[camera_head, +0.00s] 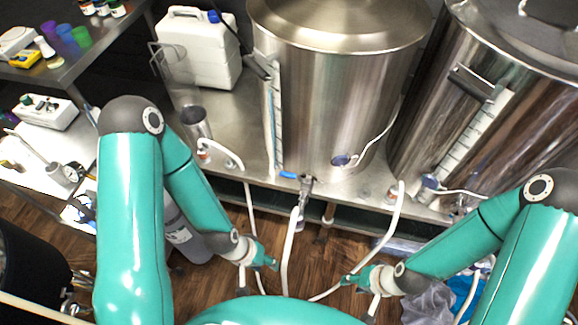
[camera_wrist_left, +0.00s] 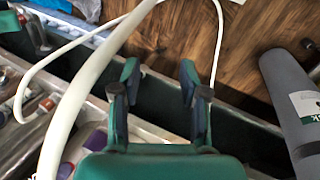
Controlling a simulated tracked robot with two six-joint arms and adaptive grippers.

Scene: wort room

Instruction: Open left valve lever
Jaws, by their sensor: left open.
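The left valve (camera_head: 306,186) sits at the lower front of the left steel kettle (camera_head: 335,110). Its blue lever (camera_head: 288,175) points to the left, and a white hose hangs below the valve. My left gripper (camera_head: 274,264) is lower in the picture than the valve, apart from it, over the floor area. In the left wrist view my left gripper (camera_wrist_left: 158,80) is open with nothing between its fingers. I cannot make out the lever in that view. My right gripper (camera_head: 346,281) is to the right of the left one, small and near a white hose; its opening is unclear.
A second kettle (camera_head: 500,100) stands at the right. White hoses (camera_head: 292,240) hang in front of the bench, and one crosses the left wrist view (camera_wrist_left: 75,100). A white canister (camera_head: 200,50) stands at the back left. A grey cylinder (camera_wrist_left: 295,110) is right of my left gripper.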

